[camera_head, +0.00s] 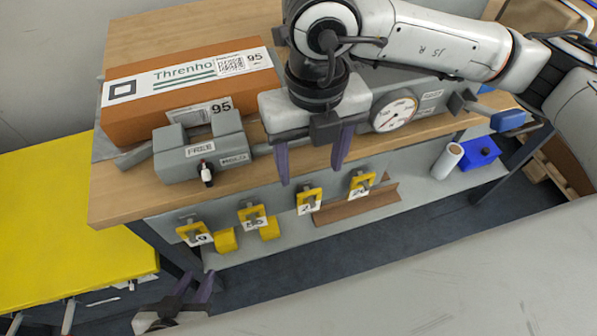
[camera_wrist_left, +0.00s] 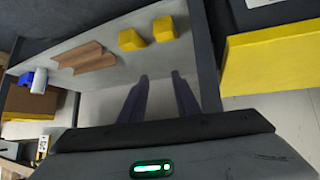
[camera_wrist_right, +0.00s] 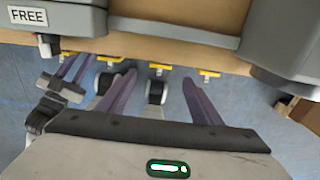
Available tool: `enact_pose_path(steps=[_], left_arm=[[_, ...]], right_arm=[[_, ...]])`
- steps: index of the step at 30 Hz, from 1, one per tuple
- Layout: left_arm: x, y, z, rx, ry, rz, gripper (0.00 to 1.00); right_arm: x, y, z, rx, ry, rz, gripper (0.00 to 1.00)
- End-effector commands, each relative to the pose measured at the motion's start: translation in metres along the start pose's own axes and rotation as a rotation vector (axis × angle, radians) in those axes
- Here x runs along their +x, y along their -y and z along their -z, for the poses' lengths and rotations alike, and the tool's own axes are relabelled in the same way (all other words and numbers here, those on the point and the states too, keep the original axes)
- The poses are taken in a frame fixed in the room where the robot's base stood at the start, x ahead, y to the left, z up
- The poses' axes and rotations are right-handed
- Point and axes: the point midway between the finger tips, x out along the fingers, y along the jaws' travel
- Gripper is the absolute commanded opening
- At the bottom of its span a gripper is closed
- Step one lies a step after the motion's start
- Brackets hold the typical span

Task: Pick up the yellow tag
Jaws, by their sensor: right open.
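Several yellow tags hang in a row on the front of the wooden-topped bench: the leftmost (camera_head: 194,233), a second (camera_head: 251,216), a third (camera_head: 309,200) and the rightmost (camera_head: 362,184). They have white labels, some with numbers too small to read surely. My right gripper (camera_head: 311,175) is open and empty, pointing down in front of the bench edge, above the third tag in the head view. In the right wrist view the tags (camera_wrist_right: 158,67) lie beyond its fingers (camera_wrist_right: 136,70). My left gripper (camera_head: 196,286) is open and empty, low in front of the bench; its fingers (camera_wrist_left: 160,75) show a narrower gap.
On the bench stand an orange box (camera_head: 190,85), a grey clamp device (camera_head: 202,150) marked FREE and a round gauge (camera_head: 394,114). The lower shelf (camera_head: 425,182) holds yellow blocks (camera_wrist_left: 131,40), a brown angled piece (camera_wrist_left: 92,58), a white roll (camera_head: 447,161) and a blue box (camera_head: 480,152). A yellow table (camera_head: 60,220) stands left.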

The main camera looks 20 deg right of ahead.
Motion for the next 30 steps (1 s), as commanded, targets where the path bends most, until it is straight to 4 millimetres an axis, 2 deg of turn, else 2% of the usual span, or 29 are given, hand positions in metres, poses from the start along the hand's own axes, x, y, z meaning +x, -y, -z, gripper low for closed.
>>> enact_pose_path(steps=[9,12,17,25,30], left_arm=[[-0.003,-0.003,-0.02,-0.007,0.035,-0.003,0.29],[-0.003,-0.003,-0.025,-0.008,0.042,-0.004,0.29],[-0.003,-0.003,-0.025,-0.008,0.042,-0.004,0.29],[0.0,-0.002,-0.021,-0.005,0.032,-0.004,0.29],[0.001,-0.001,-0.017,-0.004,0.024,-0.004,0.29]], right_arm=[[0.042,0.002,0.0,0.002,0.0,0.005,0.59],[0.05,0.002,0.0,0.002,0.001,0.004,0.59],[0.06,0.002,0.0,0.002,-0.001,0.004,0.59],[0.098,0.002,0.0,0.002,-0.001,0.005,0.59],[0.103,0.001,-0.001,0.001,0.002,0.003,0.59]])
